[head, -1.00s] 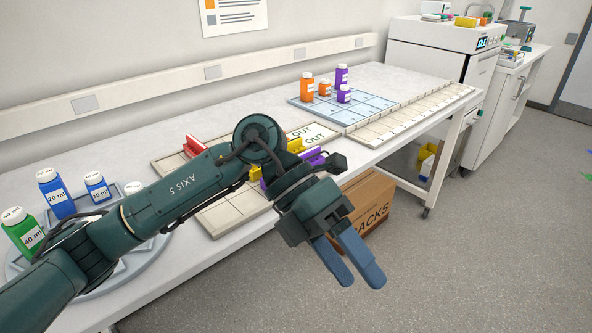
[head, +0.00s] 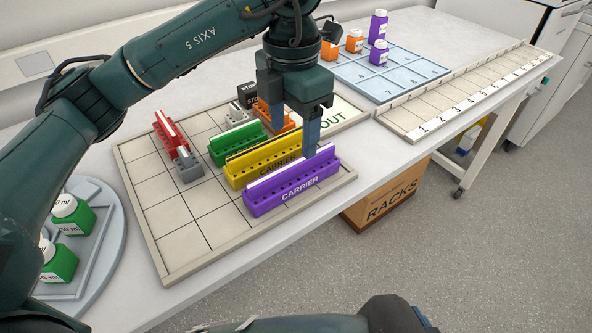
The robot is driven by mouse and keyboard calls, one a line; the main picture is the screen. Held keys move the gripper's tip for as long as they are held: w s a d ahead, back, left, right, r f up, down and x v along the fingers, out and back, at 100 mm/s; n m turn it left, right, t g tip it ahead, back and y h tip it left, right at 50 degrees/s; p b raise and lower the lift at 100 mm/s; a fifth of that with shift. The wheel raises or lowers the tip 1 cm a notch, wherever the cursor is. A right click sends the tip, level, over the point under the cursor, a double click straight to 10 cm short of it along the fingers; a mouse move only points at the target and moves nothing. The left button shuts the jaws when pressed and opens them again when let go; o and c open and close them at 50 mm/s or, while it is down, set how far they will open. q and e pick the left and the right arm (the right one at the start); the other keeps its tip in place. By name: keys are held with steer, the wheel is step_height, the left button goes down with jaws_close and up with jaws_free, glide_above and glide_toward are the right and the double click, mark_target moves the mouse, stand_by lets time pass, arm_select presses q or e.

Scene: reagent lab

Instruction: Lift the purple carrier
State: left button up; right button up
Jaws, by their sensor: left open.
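The purple carrier (head: 292,187) is a long block with a row of holes and a white strip along its top. It stands upright at the near right side of the gridded beige tray (head: 190,262). A yellow carrier (head: 262,166) stands close behind it. My left gripper (head: 294,137) points down, open and with nothing seen between its fingers. One finger overlaps the right end of the purple carrier in the picture; the other is farther back, by an orange carrier (head: 267,112). I cannot tell whether either finger touches anything.
The tray also holds a green carrier (head: 238,145), a red carrier (head: 168,136) and grey blocks (head: 188,169). A numbered rack (head: 440,112) and a blue tray (head: 388,77) with bottles lie to the right. Green bottles (head: 72,215) stand at left. The tray's near-left squares are clear.

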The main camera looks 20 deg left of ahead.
mark_target(294, 164)
arm_select(q)
step_height(294, 164, down, 10)
steer(key=shift+r+p, duration=0.1)
steer(key=shift+p, duration=0.3)
steer(key=shift+w, duration=0.1)
steer(key=c, duration=1.2)
